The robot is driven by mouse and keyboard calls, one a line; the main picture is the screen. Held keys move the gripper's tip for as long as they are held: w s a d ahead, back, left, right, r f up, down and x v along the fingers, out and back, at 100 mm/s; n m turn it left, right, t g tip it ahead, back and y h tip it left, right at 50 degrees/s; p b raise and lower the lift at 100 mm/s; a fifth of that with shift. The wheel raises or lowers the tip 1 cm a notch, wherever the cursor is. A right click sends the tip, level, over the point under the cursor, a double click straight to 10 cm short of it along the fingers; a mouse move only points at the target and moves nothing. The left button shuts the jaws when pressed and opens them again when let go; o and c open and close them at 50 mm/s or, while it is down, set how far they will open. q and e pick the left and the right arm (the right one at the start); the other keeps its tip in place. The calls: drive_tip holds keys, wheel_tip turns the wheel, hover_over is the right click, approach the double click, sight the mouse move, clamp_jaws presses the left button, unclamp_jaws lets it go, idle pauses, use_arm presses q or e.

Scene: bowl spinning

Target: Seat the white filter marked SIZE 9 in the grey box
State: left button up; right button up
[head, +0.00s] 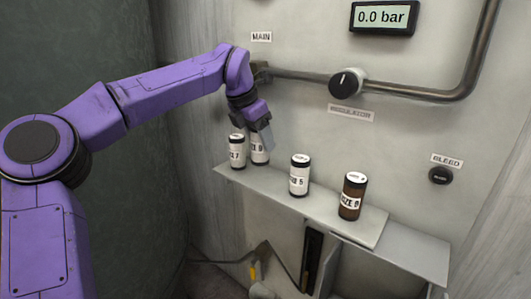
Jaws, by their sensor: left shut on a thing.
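A white SIZE 5 filter (299,178) stands further right. A brown filter (352,199), its digit perhaps 9 or 8, stands near the shelf's right part. I cannot clearly pick out the grey box. My right gripper is out of view.
The grey shelf (265,184) sticks out from the wall panel. Above it are a pipe (418,94), the regulator knob (345,83) and a gauge reading 0.0 bar (382,18). The bleed button (440,175) is right. Below the shelf is a dark upright slot (313,252).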

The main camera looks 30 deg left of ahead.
use_arm(q)
drive_tip(key=s+d+r+p, duration=0.2)
drive_tip(key=s+r, duration=0.8)
idle(0.4)
idle(1.2)
